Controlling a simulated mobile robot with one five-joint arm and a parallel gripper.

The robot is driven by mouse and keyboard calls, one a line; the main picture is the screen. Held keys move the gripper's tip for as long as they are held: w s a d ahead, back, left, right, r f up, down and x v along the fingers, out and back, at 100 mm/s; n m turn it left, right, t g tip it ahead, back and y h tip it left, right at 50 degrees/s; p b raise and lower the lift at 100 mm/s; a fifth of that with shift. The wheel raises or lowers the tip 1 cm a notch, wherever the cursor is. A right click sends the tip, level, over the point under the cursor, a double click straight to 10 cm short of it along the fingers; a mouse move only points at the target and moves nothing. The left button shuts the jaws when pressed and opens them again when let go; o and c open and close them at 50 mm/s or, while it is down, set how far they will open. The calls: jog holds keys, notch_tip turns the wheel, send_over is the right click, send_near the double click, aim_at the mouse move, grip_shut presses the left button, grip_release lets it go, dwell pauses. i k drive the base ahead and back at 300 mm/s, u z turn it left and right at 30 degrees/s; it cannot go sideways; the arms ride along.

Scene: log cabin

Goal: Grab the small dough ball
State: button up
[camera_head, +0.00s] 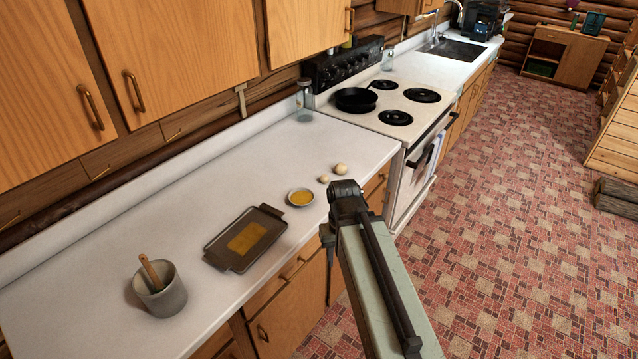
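Two pale, round dough balls lie on the white counter, near its front edge and left of the stove. The small dough ball (323,180) is to the left and slightly nearer. The larger dough ball (340,169) is just right of it, with a small gap between them. My arm rises from the bottom of the picture, and its dark upper joint shows just below and right of the dough balls. I cannot make out my gripper or its fingers. Nothing covers either ball.
A small bowl of yellow liquid (301,198) sits nearer than the balls. A dark tray (217,247) with a yellow patch and a grey crock (160,296) with a wooden handle stand further left. A glass jar (304,101) stands behind. The stove (383,106) holds a black pan (355,99).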

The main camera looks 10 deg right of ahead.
aim_at(324, 178)
jog(key=u, duration=3.85)
jog(key=k, duration=2.15)
jog(key=z, duration=0.85)
jog(key=i, duration=1.1)
jog(key=u, duration=0.05)
